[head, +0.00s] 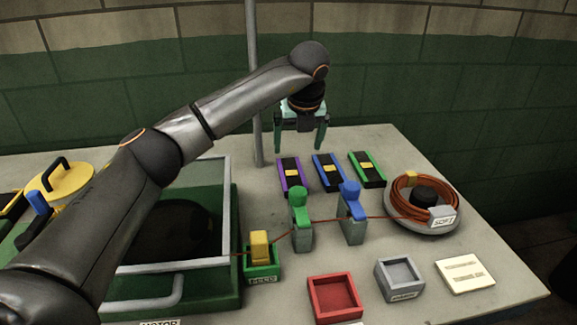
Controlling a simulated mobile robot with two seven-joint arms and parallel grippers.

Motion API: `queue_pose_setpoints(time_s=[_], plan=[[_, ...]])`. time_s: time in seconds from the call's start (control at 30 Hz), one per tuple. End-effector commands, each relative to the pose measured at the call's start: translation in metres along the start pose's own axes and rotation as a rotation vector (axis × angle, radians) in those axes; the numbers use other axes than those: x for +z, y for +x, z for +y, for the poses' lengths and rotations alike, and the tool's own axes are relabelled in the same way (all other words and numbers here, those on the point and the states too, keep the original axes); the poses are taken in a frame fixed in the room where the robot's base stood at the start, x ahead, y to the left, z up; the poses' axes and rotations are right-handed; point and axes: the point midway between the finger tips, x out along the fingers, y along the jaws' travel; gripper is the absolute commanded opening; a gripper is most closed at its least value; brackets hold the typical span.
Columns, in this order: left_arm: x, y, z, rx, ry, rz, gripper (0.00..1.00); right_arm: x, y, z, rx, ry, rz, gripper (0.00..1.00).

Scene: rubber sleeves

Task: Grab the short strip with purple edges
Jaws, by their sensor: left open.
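The short strip with purple edges (291,177) lies on the table, the leftmost of three similar strips. It has a dark middle and a small yellow piece at its centre. My left gripper (299,146) is open and empty, pointing down above the far end of the purple-edged strip. Its fingers stand apart, one to each side, and seem not to touch the strip. My right gripper is not in view.
A blue-edged strip (328,172) and a green-edged strip (367,169) lie to the right. Green (301,222) and blue (352,215) clamps stand in front, with an orange wire running to a coil (408,193). A grey pole (254,90) rises close left of the gripper.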

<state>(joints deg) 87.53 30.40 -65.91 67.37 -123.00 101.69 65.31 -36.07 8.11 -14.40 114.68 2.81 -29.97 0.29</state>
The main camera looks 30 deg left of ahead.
Motion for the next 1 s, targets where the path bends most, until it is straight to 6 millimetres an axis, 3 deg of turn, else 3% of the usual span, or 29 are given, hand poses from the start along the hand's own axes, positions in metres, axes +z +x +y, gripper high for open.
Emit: queue_pose_setpoints(time_s=[0.17, 0.4, 0.67, 1.0], plan=[[-0.001, 0.011, 0.000, 0.001, 0.000, 0.002, 1.00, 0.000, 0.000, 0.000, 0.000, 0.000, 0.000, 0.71], [-0.001, 0.054, 0.000, 0.001, 0.000, 0.002, 1.00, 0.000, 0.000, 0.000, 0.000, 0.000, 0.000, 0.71], [0.000, 0.077, 0.001, 0.000, 0.001, 0.001, 1.00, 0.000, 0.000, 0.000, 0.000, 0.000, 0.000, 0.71], [0.002, 0.121, 0.004, 0.000, 0.001, 0.001, 1.00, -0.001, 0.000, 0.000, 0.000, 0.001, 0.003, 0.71]])
